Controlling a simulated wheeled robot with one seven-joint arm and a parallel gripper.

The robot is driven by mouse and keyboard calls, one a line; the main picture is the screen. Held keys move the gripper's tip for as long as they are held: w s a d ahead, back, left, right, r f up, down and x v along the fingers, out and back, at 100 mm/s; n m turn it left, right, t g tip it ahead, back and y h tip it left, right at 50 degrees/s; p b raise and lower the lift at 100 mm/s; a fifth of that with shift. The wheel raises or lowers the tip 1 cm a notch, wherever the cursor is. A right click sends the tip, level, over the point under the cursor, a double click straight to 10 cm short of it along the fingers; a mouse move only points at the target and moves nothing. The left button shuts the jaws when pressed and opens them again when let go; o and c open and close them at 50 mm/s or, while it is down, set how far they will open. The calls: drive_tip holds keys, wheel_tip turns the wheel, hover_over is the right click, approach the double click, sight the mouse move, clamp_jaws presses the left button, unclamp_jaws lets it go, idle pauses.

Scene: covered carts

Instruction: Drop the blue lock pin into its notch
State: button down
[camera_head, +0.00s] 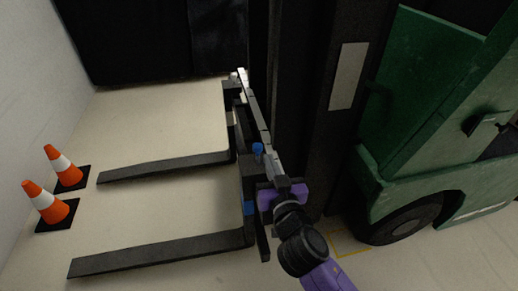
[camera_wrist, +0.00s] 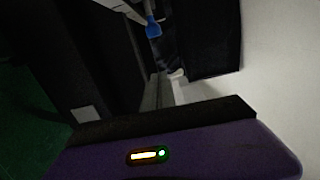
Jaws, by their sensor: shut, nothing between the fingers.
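The blue lock pin (camera_head: 258,149) stands on the dark fork carriage (camera_head: 247,185), near the upper end of the nearer fork's upright. Its blue body also shows at the top middle of the wrist view (camera_wrist: 153,28). My gripper (camera_head: 281,182), purple with dark fingers, is just below and right of the pin in the head view, close to the carriage. It is shut and empty, and a gap shows between it and the pin. I cannot make out the notch or whether the pin sits in it.
Two dark forks, the nearer (camera_head: 160,253) and the farther (camera_head: 165,168), reach left above the pale floor. Two orange cones (camera_head: 45,203) (camera_head: 64,167) stand by the left wall. The black mast (camera_head: 310,110) and green forklift body (camera_head: 425,130) block the right side.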

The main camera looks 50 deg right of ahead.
drive_tip(key=p, duration=0.1)
hover_over(259, 153)
drive_tip(key=v, duration=0.3)
drive_tip(key=shift+w+d+f+b, duration=0.15)
drive_tip(key=shift+w+f+b, duration=0.1)
drive_tip(key=shift+f, duration=0.55)
drive_tip(key=shift+w+d+f+b, duration=0.15)
drive_tip(key=shift+f+b, duration=0.05)
drive_tip(key=shift+f, duration=0.6)
drive_tip(key=shift+w+d+f+b, duration=0.15)
drive_tip(key=shift+w+f+b, duration=0.1)
drive_tip(key=shift+f, duration=0.55)
wheel_tip(259, 153, down, 4)
drive_tip(key=b, duration=0.4)
drive_tip(key=shift+r, duration=0.15)
drive_tip(key=shift+s, duration=0.1)
